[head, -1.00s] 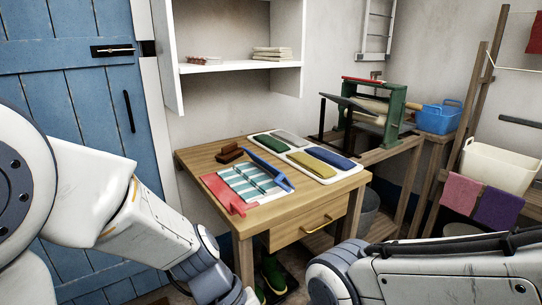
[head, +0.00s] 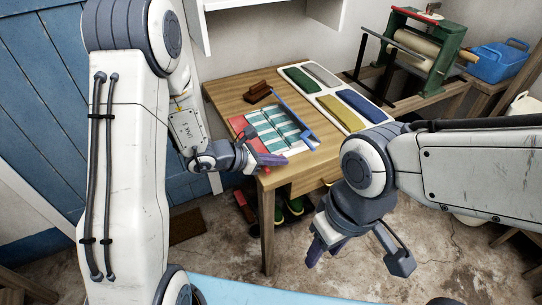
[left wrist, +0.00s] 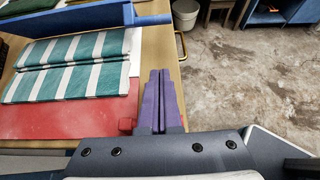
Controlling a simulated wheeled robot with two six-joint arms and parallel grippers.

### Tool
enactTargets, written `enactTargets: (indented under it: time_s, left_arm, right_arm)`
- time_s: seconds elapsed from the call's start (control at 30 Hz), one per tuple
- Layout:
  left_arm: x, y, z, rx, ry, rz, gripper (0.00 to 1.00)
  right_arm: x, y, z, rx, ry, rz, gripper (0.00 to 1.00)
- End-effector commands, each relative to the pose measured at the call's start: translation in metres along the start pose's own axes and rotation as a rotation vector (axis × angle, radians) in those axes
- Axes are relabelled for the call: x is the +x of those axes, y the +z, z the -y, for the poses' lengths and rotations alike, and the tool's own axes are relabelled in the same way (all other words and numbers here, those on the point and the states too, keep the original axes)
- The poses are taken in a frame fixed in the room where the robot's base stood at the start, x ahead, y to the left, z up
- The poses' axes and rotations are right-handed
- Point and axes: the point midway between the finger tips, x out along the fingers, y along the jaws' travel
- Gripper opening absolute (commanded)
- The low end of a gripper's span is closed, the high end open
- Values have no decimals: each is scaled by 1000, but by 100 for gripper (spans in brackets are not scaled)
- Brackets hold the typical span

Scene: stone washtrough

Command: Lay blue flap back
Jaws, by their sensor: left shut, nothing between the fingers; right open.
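The blue flap (head: 294,119) runs along the right side of a teal-and-white striped cloth (head: 272,130) on the table. In the left wrist view the blue flap (left wrist: 70,22) shows as a long blue panel with a bar at its right end, raised along the cloth's far edge. A red flap (left wrist: 70,115) lies flat on the cloth's other side, with a small red knob at its corner. My left gripper (head: 284,160) is shut and empty at the table's front edge; its purple fingers (left wrist: 160,75) are beside the red knob, apart from the blue flap. My right gripper (head: 358,258) is open and empty, off the table.
A white tray (head: 318,88) with green, grey, yellow and blue folded cloths lies behind the flap. A brown brush-like block (head: 258,92) sits at the back left. A green-framed roller press (head: 418,50) and a blue basket (head: 497,62) stand at the right.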

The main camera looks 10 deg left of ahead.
Motion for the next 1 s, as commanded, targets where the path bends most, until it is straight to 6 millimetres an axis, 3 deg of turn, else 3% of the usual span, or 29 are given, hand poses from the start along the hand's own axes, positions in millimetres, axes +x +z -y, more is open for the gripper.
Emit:
enactTargets:
  time_s: [0.2, 0.3, 0.5, 1.0]
  left_arm:
    - [45, 4, 2, 5, -5, 0, 0]
    - [46, 25, 2, 7, -4, 2, 0]
    - [53, 40, 3, 7, -8, 2, 0]
    - [53, 40, 4, 4, -9, -10, 0]
  right_arm:
    - [-3, 0, 0, 0, 0, 0, 47]
    - [-12, -1, 1, 0, 0, 0, 47]
    - [-17, -1, 1, 0, 0, -1, 47]
    - [-18, -1, 1, 0, 0, 0, 47]
